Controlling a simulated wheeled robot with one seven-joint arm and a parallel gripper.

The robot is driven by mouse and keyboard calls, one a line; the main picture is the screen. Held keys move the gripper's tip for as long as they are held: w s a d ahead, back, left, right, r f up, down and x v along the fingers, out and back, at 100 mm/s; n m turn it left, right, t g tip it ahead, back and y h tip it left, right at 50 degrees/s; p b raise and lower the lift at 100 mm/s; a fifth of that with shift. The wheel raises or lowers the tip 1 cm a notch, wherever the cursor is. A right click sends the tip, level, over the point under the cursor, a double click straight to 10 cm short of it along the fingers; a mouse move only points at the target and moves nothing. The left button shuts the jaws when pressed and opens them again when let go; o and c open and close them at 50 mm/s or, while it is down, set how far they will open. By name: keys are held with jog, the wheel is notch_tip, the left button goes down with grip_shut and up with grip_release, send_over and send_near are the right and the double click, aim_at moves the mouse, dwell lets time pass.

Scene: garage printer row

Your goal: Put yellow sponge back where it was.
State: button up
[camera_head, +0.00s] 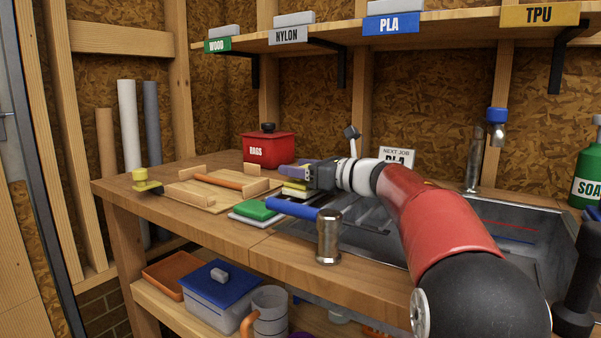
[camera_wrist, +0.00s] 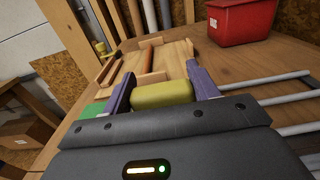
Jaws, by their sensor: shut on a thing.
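The yellow sponge (camera_wrist: 162,94) sits between the two purple fingers of my gripper (camera_wrist: 162,90) in the wrist view, and both fingers touch its ends. In the head view my gripper (camera_head: 298,171) is over the bench, left of the sink, with the yellow sponge (camera_head: 296,187) partly hidden under it. I cannot tell whether the sponge touches what is below it. A green pad (camera_head: 257,210) lies just in front and to the left; it also shows in the wrist view (camera_wrist: 91,111), partly hidden by my gripper.
A wooden board (camera_head: 207,197) with a brown rod lies left of the gripper. The red RAGS box (camera_head: 268,150) stands behind. A steel cylinder (camera_head: 328,238) with a blue bar stands near the front edge. The metal sink (camera_head: 520,225) is at right. A shelf (camera_head: 340,35) runs above.

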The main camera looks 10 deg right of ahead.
jog(key=shift+f, duration=0.25)
jog(key=o, duration=1.2)
jog(key=shift+r, duration=0.15)
jog(key=b+v, duration=0.2)
jog(key=v, duration=1)
